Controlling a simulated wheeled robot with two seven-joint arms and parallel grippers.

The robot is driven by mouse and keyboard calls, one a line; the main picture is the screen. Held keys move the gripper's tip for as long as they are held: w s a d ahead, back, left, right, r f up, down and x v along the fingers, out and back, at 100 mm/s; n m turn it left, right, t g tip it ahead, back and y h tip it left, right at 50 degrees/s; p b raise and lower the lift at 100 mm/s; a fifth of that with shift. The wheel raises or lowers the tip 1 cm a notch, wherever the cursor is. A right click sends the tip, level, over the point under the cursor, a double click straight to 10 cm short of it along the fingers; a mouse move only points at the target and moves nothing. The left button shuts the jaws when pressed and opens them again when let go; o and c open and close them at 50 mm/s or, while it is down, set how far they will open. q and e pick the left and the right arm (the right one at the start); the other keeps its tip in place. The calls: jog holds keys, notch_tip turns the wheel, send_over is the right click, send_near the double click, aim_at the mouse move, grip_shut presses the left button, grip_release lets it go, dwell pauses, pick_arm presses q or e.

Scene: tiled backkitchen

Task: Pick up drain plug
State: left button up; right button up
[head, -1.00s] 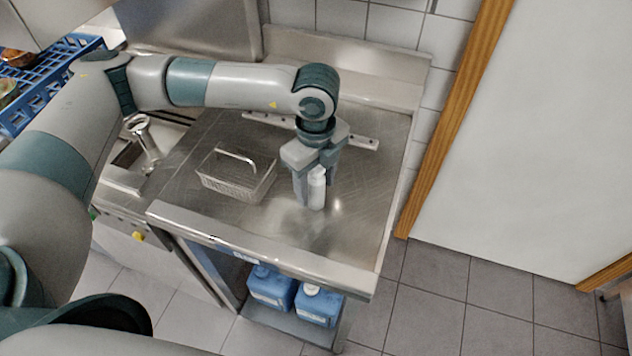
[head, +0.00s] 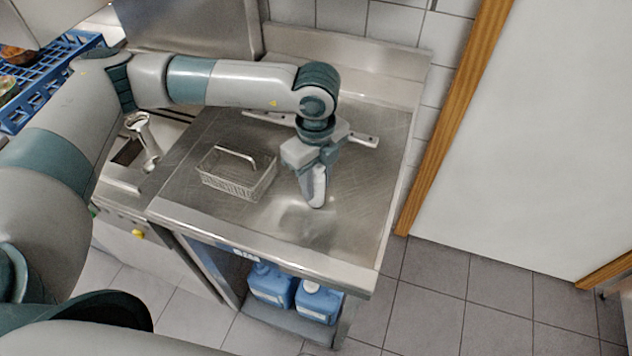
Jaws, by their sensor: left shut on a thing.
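My left gripper (head: 311,190) reaches down over the steel worktop, right of the middle of the picture. It is shut on a small white upright piece, which I take to be the drain plug (head: 319,188). Only a slim part of the plug shows beside the fingers; the rest is hidden behind them. I cannot tell whether its bottom touches the worktop. My right gripper is not in view.
A wire basket with a handle (head: 237,184) stands left of the gripper. A flat metal strip (head: 362,139) lies behind it. A metal fitting (head: 145,138) stands at the sink on the left. Blue canisters (head: 318,303) sit below. The worktop's front is clear.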

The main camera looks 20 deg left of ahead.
aim_at(316, 172)
pick_arm(q)
jog(key=shift+r, duration=0.1)
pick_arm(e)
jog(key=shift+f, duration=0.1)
